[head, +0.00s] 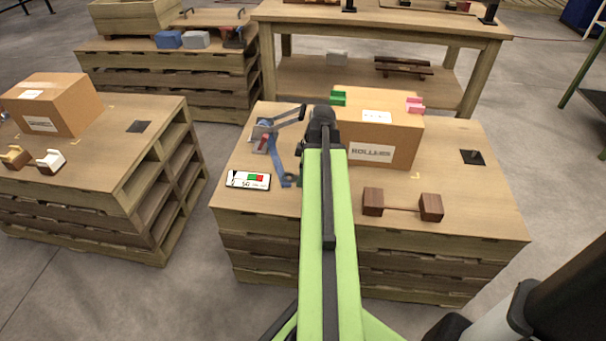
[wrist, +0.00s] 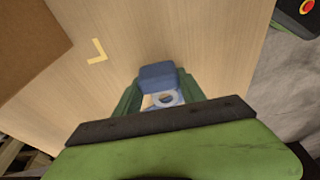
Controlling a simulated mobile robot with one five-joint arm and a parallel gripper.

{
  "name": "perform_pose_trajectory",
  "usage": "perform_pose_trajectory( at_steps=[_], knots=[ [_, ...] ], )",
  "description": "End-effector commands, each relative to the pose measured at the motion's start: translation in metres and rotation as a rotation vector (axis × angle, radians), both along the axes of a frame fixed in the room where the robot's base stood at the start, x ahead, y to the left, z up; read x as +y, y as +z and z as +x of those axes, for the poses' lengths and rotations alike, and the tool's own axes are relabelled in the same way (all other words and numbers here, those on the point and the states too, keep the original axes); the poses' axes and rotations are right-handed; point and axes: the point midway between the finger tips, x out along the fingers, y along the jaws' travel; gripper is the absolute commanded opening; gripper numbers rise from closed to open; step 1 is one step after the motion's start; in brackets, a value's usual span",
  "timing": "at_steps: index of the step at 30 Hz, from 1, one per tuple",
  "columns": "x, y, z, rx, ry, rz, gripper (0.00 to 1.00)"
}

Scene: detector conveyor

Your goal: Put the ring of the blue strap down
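In the wrist view, the green fingers of my gripper (wrist: 160,88) stand on both sides of a blue block (wrist: 157,75) at the end of the strap and look closed against it. The pale blue ring (wrist: 166,98) shows between the fingers, above the wooden top; its exact height is hard to tell. In the head view, the blue strap (head: 275,154) runs from a grey and red buckle (head: 263,136) toward my arm.
A cardboard box (head: 385,140) with green and pink pieces on it stands right of my arm. A white card with green and red marks (head: 248,180) lies left. A brown two-block piece (head: 403,204) lies at the front right. The pallet table's right side has bare room.

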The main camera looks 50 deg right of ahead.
Motion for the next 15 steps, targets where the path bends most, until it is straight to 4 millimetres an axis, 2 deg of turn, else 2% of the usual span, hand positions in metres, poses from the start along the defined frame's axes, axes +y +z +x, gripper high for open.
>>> perform_pose_trajectory(
  at_steps=[2, 5, 15],
  knots=[
    [0.004, 0.003, -0.005, 0.016, 0.003, 0.005, 0.69],
    [0.003, 0.019, -0.007, 0.016, 0.003, 0.005, 0.69],
    [-0.007, 0.1, -0.02, 0.01, 0.002, 0.004, 0.69]
  ],
)
